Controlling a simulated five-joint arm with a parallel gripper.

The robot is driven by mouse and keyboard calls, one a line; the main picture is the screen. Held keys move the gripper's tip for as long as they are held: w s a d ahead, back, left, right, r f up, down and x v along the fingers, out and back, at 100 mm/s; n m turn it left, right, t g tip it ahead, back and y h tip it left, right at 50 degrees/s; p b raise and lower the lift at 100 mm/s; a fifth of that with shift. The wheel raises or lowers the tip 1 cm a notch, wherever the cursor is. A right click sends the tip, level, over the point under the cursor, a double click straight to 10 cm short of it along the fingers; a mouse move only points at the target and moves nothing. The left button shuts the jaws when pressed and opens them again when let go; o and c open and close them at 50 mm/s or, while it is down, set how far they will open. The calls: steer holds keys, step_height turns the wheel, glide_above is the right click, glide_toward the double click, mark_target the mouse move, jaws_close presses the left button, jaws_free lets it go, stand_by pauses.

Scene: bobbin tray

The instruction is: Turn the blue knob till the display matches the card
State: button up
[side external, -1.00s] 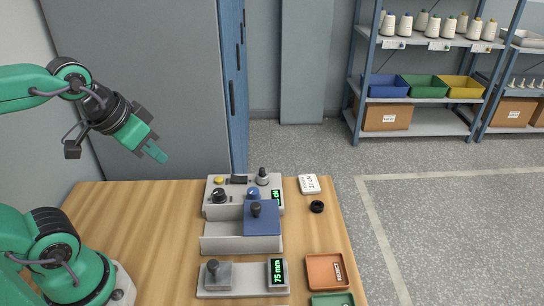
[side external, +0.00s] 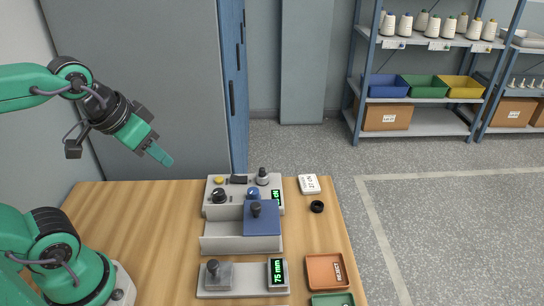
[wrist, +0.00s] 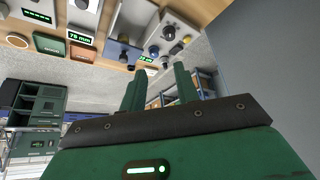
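The blue knob (side external: 253,192) sits on the front part of a grey control box (side external: 215,211), just behind a blue sliding cover. The box's green-lit display (side external: 276,197) is at its right end; its reading is too small to make out surely. A white card (side external: 309,184) with dark print lies right of the box; its value is hard to read. My gripper (side external: 160,154) hangs in the air left of and above the box, apart from the knob. In the wrist view my gripper (wrist: 159,88) shows two separated fingers with nothing between them.
A black knob (side external: 218,195), yellow button (side external: 219,180) and grey-based knob (side external: 262,177) share the box. In front are the blue cover (side external: 268,218) with a black handle and a "75 mm" gauge (side external: 244,279). A black ring (side external: 317,206) and orange tray (side external: 316,262) are right.

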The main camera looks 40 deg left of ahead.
steer(key=o, duration=0.4)
steer(key=shift+w, duration=0.2)
steer(key=shift+c, duration=0.2)
steer(key=shift+w+n, duration=0.25)
steer(key=shift+n, duration=0.05)
steer(key=n+g, duration=0.5)
steer(key=n, duration=1)
glide_above(253, 190)
steer(key=f, duration=1.3)
steer(key=shift+s, duration=0.2)
steer(key=shift+w+d+f+g, duration=0.1)
steer(key=shift+w+f+g, duration=0.1)
steer(key=shift+f+g, duration=0.1)
steer(key=shift+f, duration=0.1)
steer(key=shift+f, duration=3.8)
steer(key=c, duration=1)
